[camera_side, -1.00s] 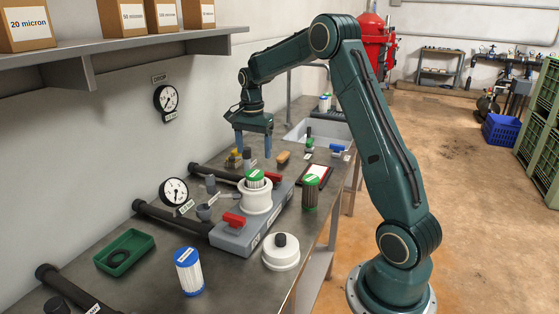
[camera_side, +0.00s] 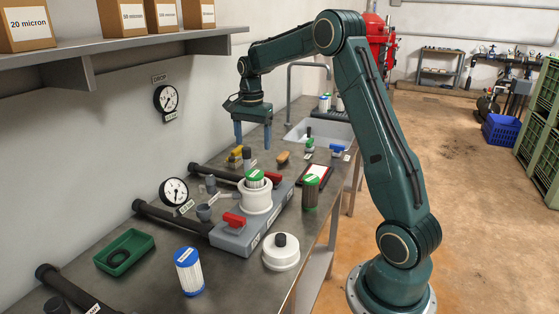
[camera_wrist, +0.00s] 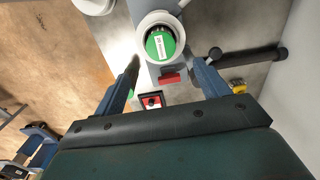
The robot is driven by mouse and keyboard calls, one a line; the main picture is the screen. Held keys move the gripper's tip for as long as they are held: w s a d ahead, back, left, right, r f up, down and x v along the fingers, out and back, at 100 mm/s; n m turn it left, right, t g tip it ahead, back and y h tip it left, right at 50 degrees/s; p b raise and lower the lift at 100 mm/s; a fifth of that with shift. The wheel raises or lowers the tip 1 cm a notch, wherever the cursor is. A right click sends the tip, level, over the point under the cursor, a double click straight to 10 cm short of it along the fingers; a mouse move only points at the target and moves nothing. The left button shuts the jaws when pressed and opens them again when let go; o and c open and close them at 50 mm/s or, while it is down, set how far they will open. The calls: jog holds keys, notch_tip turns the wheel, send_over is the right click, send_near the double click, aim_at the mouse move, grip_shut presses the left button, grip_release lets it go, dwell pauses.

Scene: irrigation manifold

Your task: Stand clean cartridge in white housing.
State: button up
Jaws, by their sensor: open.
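The white housing (camera_side: 257,201) stands on the grey manifold block. A green-capped cartridge (camera_side: 255,178) stands upright in it, its capped top showing above the rim and its lower part hidden. The wrist view shows the green cap (camera_wrist: 161,44) inside the white ring of the housing (camera_wrist: 146,25). A second green-capped cartridge, with a dark grey-brown body (camera_side: 310,196), stands on the bench right of the housing. A blue-capped white cartridge (camera_side: 190,275) stands at the front. My gripper (camera_side: 253,147) is open and empty, above the bench behind the housing, touching neither housing nor cartridge.
A white lid with a dark knob (camera_side: 281,256) lies at the front. A sink (camera_side: 318,130) is at the back; a shelf (camera_side: 120,50) hangs on the left wall.

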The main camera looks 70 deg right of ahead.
jog(key=s+a+r+n+t, duration=0.1)
jog(key=s+a+r+n, duration=0.35)
jog(key=a, duration=0.35)
jog(key=s+a+r+n+t, duration=0.1)
jog(key=s+a+r+n, duration=0.35)
jog(key=a, duration=0.25)
jog(key=s+a+f+n+t, duration=0.1)
jog(key=s+a+n, duration=0.3)
jog(key=s, duration=0.4)
jog(key=s+a+n+t, duration=0.2)
jog(key=s+a+n, duration=0.3)
jog(key=s, duration=0.3)
jog(key=shift+s+a+f+t, duration=0.25)
jog(key=shift+a+f+t, duration=0.05)
jog(key=shift+a+f, duration=0.1)
